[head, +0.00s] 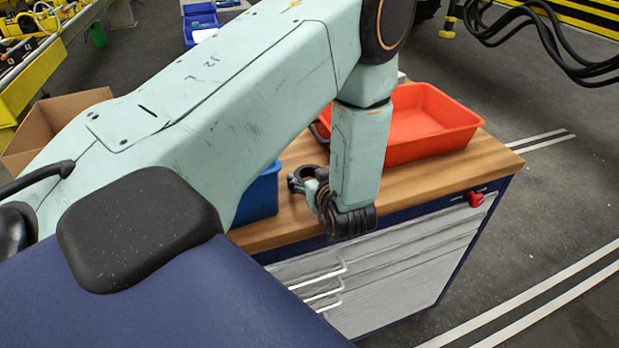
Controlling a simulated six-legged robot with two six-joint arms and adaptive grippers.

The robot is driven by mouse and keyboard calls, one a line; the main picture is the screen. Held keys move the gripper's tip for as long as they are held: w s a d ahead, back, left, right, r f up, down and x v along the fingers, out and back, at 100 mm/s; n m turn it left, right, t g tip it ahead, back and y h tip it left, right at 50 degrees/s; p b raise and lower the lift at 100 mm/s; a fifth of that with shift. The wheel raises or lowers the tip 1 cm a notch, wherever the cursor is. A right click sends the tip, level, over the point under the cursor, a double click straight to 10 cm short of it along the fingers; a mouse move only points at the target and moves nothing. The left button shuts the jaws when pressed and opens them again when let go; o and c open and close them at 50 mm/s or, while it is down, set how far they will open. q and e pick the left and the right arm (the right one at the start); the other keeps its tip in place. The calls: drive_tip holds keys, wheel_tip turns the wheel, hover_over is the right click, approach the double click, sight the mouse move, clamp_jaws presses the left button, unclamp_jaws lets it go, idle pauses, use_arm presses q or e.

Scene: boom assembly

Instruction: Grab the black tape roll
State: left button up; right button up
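My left arm reaches in from the left across the wooden-topped workbench (440,172). My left gripper (296,181) is small and dark, low over the bench top between the blue bin and my wrist. Its fingers are too small and partly hidden to tell whether they are open or shut. A dark curved edge (318,132) shows beside my forearm, near the red tray; I cannot tell whether it is the black tape roll. No tape roll shows clearly, and my arm hides much of the bench. My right gripper is not in view.
A red tray (472,122) stands at the back right of the bench, and a blue bin (262,193) at the left. A red object (475,199) is on the bench's front edge. A cardboard box (45,128) stands at far left. Bare wood lies right of my wrist.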

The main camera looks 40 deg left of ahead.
use_arm(q)
drive_tip(key=c, duration=0.9)
